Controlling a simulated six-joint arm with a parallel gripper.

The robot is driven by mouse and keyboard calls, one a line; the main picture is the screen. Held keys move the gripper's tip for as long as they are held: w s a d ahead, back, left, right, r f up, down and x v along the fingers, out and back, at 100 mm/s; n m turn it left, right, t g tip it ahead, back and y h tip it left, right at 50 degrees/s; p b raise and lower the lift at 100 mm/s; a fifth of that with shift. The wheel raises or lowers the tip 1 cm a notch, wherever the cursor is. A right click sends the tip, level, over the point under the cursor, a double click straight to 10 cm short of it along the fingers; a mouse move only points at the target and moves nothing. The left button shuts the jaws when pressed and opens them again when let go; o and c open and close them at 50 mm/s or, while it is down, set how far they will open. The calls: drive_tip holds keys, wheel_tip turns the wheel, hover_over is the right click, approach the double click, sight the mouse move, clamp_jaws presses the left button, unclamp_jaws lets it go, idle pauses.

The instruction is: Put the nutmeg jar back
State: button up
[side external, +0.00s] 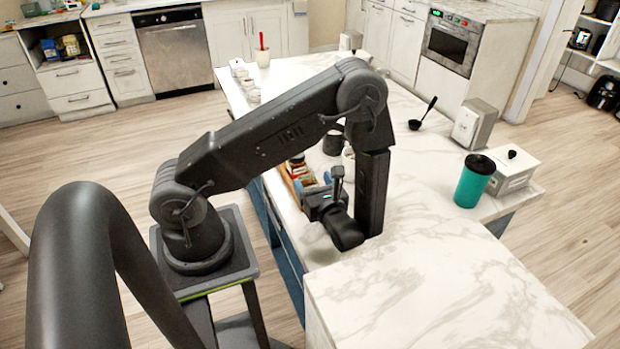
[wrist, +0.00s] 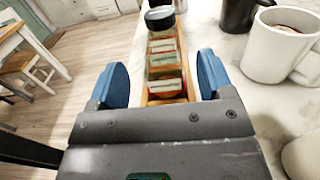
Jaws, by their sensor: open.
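A narrow wooden rack (wrist: 184,90) holds a row of small containers with red, green and pale faces (wrist: 165,66). A small jar with a black lid (wrist: 160,17) stands upright at the rack's far end in the wrist view. I cannot read any label, so I cannot tell which jar is the nutmeg. My gripper (wrist: 163,78) is open and empty, its blue fingertips on either side of the row. In the side view my gripper (side external: 320,188) is low over the counter's left edge, beside the rack, which my arm partly hides.
A white mug (wrist: 278,50) and a dark vessel (wrist: 238,14) stand close right of the rack. On the marble counter (side external: 430,290) are a teal tumbler (side external: 474,182), a white box (side external: 514,170), a grey dispenser (side external: 474,124) and a black ladle (side external: 415,124). The near counter is clear.

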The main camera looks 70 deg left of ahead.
drive_tip(key=shift+d, duration=1.2)
drive_tip(key=s+r+n+g+h, duration=0.3)
drive_tip(key=r+n+h, duration=0.15)
drive_tip(key=r, duration=0.65)
drive_tip(key=s+d+r+n+t+h, duration=0.2)
drive_tip(key=d+r+n+t+h, duration=0.2)
drive_tip(key=d+r+n+h, duration=0.2)
drive_tip(key=s+d+r+n+t+h, duration=0.3)
drive_tip(key=d+r+n+t+h, duration=0.1)
drive_tip(key=d+r+n+h, duration=0.3)
drive_tip(key=shift+d+t+h, duration=0.3)
drive_tip(key=shift+h, duration=0.05)
